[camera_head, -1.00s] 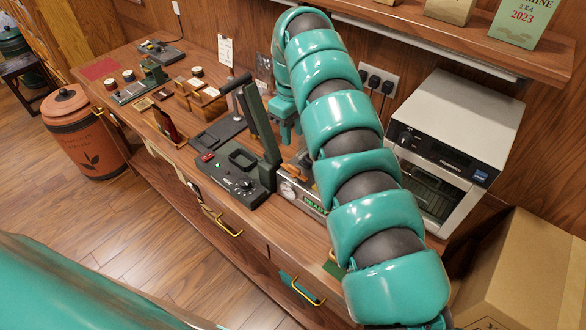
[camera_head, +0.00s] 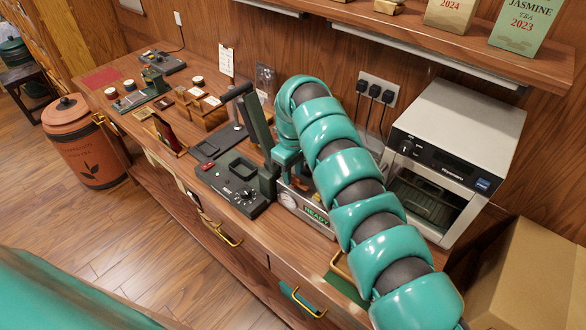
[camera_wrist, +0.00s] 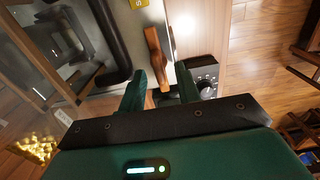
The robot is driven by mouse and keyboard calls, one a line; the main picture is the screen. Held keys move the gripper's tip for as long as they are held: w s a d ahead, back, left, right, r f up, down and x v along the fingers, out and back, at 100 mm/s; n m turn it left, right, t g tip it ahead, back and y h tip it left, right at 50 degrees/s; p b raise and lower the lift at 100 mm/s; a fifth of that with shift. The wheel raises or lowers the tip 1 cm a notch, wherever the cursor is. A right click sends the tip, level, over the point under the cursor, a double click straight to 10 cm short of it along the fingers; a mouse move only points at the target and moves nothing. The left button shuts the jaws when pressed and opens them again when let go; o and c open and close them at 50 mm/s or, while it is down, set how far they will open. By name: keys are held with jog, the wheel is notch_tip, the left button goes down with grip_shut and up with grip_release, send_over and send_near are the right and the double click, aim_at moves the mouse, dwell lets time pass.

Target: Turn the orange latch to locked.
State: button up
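The orange latch (camera_wrist: 155,55) is a slim orange-brown bar in the wrist view, on a pale metal face. Its lower part runs down between the two green fingers of my gripper (camera_wrist: 160,72). The fingers stand apart on either side of it, with a visible gap at least on the right. In the head view my gripper (camera_head: 286,158) is low over the machine with the green READY display (camera_head: 316,214). A little orange shows just below it there, and my arm hides much of that machine.
A dark control box with a knob (camera_head: 242,192) and an upright lever stands left of the machine. A steel oven (camera_head: 455,150) stands to the right. A dark curved handle (camera_wrist: 112,45) lies left of the latch in the wrist view. A shelf (camera_head: 440,40) overhangs the back.

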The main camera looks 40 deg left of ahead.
jog(key=shift+f, duration=0.1)
grip_shut()
jog(key=shift+f+n+b, duration=0.1)
jog(key=shift+n+b, duration=0.2)
jog(key=shift+b, duration=0.2)
jog(key=shift+n+b, duration=0.9)
jog(key=shift+b, duration=0.05)
jog(key=n+b, duration=0.1)
jog(key=n, duration=0.1)
jog(key=shift+s+n, duration=0.1)
jog(key=shift+n, duration=0.3)
jog(key=n+b, duration=0.1)
jog(key=n, duration=0.5)
jog(key=shift+s, duration=0.1)
jog(key=n, duration=0.6)
jog(key=shift+d+r+n, duration=0.15)
jog(key=shift+r+n, duration=0.05)
jog(key=shift+n, duration=0.1)
